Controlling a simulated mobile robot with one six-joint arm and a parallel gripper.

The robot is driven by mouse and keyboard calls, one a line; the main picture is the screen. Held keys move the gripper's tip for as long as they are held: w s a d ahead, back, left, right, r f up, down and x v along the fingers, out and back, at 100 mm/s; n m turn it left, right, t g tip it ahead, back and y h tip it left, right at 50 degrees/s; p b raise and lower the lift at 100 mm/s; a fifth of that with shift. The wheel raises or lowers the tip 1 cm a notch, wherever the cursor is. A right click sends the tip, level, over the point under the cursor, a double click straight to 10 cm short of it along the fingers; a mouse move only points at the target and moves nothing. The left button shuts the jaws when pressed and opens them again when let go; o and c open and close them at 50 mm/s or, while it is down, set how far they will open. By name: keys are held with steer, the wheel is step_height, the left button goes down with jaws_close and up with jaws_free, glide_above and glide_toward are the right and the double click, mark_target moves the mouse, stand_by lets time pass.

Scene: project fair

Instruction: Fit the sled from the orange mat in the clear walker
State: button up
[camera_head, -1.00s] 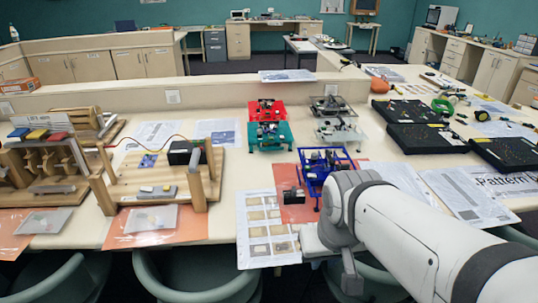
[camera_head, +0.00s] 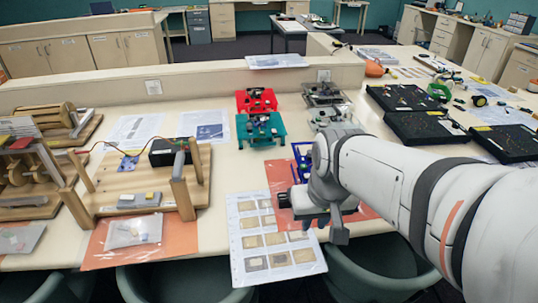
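Two pale, see-through-looking walkers stand at the back right of the middle group: one farther back (camera_head: 324,94) and one nearer (camera_head: 330,116). I cannot tell which is the clear one. The orange mat (camera_head: 279,175) lies near the table's front, partly hidden by my arm. A small dark block, perhaps the sled (camera_head: 284,200), shows on it at the left side of my gripper (camera_head: 325,218). My gripper is low over the mat, and the arm hides most of the block. Whether the fingers are open or hold it cannot be seen.
A blue walker (camera_head: 301,160) is partly behind my arm. Red (camera_head: 256,100) and teal (camera_head: 260,128) walkers stand left of the pale ones. A printed sheet (camera_head: 262,235) lies left of my gripper. Black trays (camera_head: 425,128) lie to the right. A wooden rig (camera_head: 140,185) stands left.

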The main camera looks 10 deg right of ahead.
steer(key=w+d+f+m+g+y+p, duration=0.1)
steer(key=w+f+p, duration=0.1)
steer(key=w, duration=0.8)
steer(key=w+d+f+p, duration=0.1)
steer(key=w+f+p, duration=0.1)
steer(key=w, duration=0.8)
steer(key=f, duration=0.2)
steer(key=a+f+p, duration=0.1)
steer(key=f, duration=0.1)
steer(key=w+f, duration=0.1)
steer(key=f, duration=0.2)
steer(key=shift+a, duration=0.3)
jaws_close()
